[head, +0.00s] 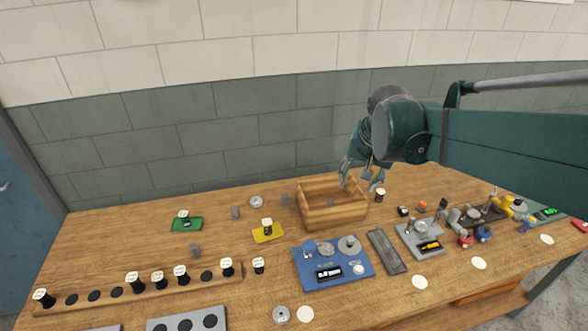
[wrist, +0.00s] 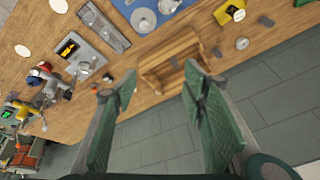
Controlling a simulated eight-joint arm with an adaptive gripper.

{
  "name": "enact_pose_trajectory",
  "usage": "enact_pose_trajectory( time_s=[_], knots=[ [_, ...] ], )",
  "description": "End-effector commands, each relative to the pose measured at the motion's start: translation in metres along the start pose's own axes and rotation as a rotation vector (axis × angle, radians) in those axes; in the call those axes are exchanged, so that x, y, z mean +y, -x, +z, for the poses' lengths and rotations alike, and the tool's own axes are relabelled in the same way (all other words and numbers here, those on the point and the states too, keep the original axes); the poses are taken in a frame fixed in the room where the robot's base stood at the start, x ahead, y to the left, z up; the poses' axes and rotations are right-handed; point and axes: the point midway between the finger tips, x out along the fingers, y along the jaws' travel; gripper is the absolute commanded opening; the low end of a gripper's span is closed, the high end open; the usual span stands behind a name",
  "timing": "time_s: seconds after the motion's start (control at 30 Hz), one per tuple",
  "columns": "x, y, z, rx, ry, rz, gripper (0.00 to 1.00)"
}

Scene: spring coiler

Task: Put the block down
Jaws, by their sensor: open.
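My gripper (head: 361,182) is open above the right back part of the wooden crate (head: 334,218). In the wrist view its two green fingers (wrist: 161,72) stand wide apart with nothing between the tips, and the crate (wrist: 152,80) lies beyond them. A small grey block (head: 330,202) shows inside the crate; it also shows in the wrist view (wrist: 174,62), apart from the fingers. Other grey blocks stand on the table: one (head: 285,200) just left of the crate, one (head: 235,212) further left and one (head: 195,251) nearer the front.
A blue panel (head: 308,280) and a grey tray (head: 387,252) lie in front of the crate. A yellow pad (head: 277,235) and a green pad (head: 194,226) are to its left. Several tools crowd the right side.

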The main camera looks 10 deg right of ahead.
Motion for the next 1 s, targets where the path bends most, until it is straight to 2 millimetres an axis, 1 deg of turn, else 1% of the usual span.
enact_pose_trajectory(
  time_s=[0.03, 0.2, 0.5, 0.8, 1.0],
  knots=[
    [-0.003, 0.005, 0.011, 0.008, 0.025, -0.008, 0.42],
    [-0.009, 0.019, 0.041, 0.037, 0.113, -0.032, 0.42],
    [-0.017, 0.037, 0.094, 0.091, 0.266, -0.074, 0.42],
    [-0.019, 0.047, 0.146, 0.149, 0.418, -0.113, 0.42],
    [-0.018, 0.049, 0.177, 0.186, 0.511, -0.137, 0.42]
  ],
)
